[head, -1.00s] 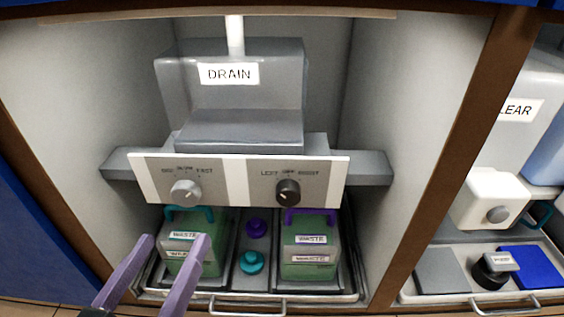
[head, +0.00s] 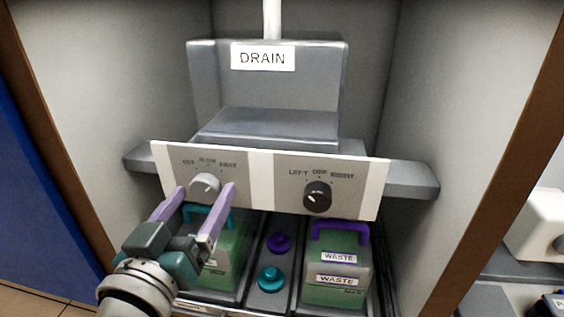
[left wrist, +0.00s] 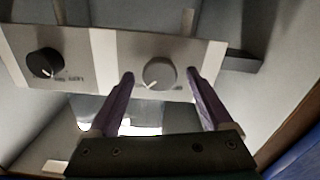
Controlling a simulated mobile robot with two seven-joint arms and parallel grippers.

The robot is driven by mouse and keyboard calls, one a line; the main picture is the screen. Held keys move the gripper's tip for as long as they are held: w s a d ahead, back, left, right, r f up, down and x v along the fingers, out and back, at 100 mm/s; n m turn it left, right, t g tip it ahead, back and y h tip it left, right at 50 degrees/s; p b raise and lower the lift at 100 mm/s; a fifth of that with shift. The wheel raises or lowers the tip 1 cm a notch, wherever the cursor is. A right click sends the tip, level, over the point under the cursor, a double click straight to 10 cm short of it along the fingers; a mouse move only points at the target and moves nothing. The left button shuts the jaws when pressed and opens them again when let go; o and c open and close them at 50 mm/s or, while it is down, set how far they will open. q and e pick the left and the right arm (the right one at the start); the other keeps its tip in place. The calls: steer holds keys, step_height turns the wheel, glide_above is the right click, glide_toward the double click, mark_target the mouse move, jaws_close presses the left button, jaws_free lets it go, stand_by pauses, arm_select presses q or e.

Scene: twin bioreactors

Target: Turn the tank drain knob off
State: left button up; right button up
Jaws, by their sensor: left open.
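The grey drain unit (head: 265,85) stands in the cabinet with a white-edged control panel (head: 260,180) on its front. The light grey knob (head: 205,186) sits on the panel's left part under small labels, the right one apparently FAST. Its setting is too small to read surely. A black knob (head: 317,196) sits on the right part under LEFT, OFF, RIGHT. My left gripper (head: 206,190) is open, its purple fingers on either side of the light knob. In the left wrist view the light knob (left wrist: 160,73) shows between the spread fingertips, with no clear contact. My right gripper is not in view.
Below the panel stand two green waste containers, one with a teal handle (head: 208,212) and one with a purple handle (head: 341,228). A purple cap (head: 279,242) and a teal cap (head: 271,279) lie between them. Cabinet walls close both sides.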

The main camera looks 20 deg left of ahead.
arm_select(q)
jaws_close()
stand_by(0.7)
